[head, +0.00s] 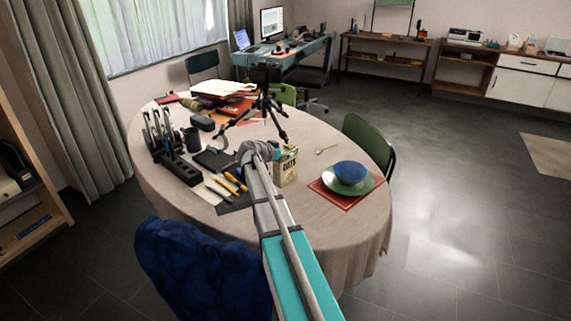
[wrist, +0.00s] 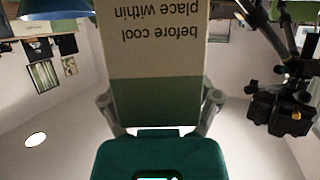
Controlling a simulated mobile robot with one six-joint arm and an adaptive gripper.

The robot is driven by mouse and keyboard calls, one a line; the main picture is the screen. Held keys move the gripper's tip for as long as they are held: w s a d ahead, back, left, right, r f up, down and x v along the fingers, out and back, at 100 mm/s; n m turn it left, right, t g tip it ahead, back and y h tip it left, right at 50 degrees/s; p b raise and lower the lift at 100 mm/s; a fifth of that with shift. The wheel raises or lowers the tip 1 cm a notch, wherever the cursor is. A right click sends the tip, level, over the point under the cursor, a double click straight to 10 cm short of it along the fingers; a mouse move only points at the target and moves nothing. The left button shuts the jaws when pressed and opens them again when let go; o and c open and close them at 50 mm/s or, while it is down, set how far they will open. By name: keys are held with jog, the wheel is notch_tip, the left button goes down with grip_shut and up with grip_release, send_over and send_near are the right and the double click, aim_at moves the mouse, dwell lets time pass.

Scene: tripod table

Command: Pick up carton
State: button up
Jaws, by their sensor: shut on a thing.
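The carton (head: 286,167) is a cream and green oats box, upright at the middle of the round table in the head view. In the wrist view the carton (wrist: 155,60) fills the upper middle, with upside-down print and a green band. My gripper (wrist: 158,108) has a finger on each side of the carton and is shut on it. In the head view my gripper (head: 268,153) is at the carton's left side, partly hidden by my arm. I cannot tell whether the carton's base touches the cloth.
A black tripod (head: 268,108) stands close behind the carton. Pens (head: 235,181) and a black rack (head: 180,169) are left. A blue chair (head: 200,265) is in front.

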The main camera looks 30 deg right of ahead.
jog(key=shift+r, duration=0.15)
notch_tip(320, 180, up, 3)
jog(key=p, duration=0.3)
jog(key=shift+f, duration=0.2)
jog(key=s+a+r+p, duration=0.3)
jog(key=s+r+p, duration=0.7)
jog(key=s, duration=0.3)
jog(key=shift+s+a, duration=0.25)
dwell(0.4)
